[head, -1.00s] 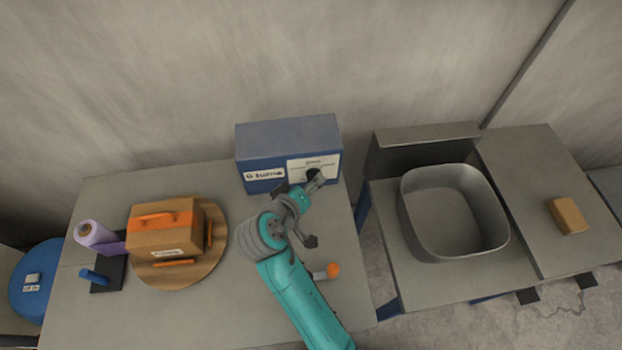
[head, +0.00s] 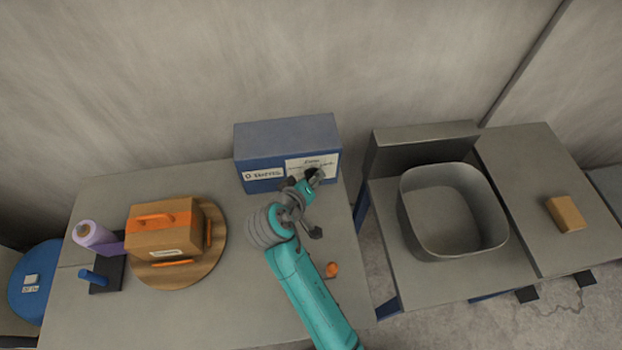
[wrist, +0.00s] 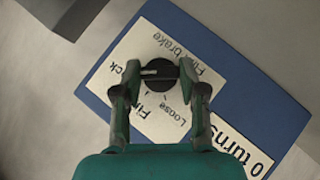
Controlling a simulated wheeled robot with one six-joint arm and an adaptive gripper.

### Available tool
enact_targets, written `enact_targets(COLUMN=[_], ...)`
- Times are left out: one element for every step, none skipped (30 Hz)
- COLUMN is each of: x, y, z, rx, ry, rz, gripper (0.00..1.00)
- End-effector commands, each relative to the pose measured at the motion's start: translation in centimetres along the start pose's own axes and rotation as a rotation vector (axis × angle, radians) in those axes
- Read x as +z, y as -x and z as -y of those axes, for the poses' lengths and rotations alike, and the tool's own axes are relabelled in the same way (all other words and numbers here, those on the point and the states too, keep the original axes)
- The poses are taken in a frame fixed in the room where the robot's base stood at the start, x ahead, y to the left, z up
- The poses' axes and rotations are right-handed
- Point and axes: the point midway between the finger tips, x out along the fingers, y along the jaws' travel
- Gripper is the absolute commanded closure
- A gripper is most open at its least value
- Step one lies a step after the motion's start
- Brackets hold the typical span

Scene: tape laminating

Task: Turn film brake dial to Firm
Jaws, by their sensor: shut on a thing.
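The film brake dial (wrist: 158,75) is a round black knob on a white label plate (wrist: 150,42) on the front of a blue box (head: 287,145). In the wrist view its pale pointer line points left, toward lettering ending in "ck", partly hidden by a finger. "Loose" is readable below right of the dial. A word starting with "Fi" sits below left, partly covered. My gripper (wrist: 159,78) is shut on the dial, one fingertip on each side. In the head view my gripper (head: 311,179) is at the box front and covers much of the dial.
A second label (head: 264,174), reading "0 turns" in the wrist view, is left of the plate. On the table, a wooden turntable (head: 215,248) carries a box (head: 167,233); a purple roll (head: 92,234) stands farther left. An orange knob (head: 332,270) is beside my arm. A grey bin (head: 453,212) stands right.

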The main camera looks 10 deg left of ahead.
Motion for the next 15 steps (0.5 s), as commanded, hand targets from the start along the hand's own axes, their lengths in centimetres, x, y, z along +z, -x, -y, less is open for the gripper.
enact_targets(x=[0.01,0.02,0.02,0.02,0.02,0.02,0.02,0.01,0.01,0.01,0.02,0.01,0.01,0.02,0.04], y=[0.00,-0.01,-0.01,-0.01,-0.01,-0.01,-0.01,0.00,0.01,0.01,0.01,0.01,0.01,0.00,-0.02], z=[0.03,0.04,0.05,0.05,0.06,0.09,0.11,0.12,0.17,0.20,0.26,0.29,0.32,0.34,0.39], rx=[0.001,0.003,0.007,0.011,0.016,0.023,0.030,0.040,0.052,0.064,0.076,0.095,0.110,0.127,0.150], ry=[0.002,0.004,0.008,0.012,0.016,0.024,0.032,0.041,0.055,0.067,0.080,0.099,0.114,0.130,0.153], rz=[0.000,0.000,0.000,0.000,0.000,0.000,0.000,0.000,0.000,0.000,0.000,0.000,0.000,0.000,0.000], gripper=[0.93,0.93,0.93,0.93,0.93,0.93,0.93,0.93,0.93,0.93,0.93,0.93,0.93,0.93,0.93])
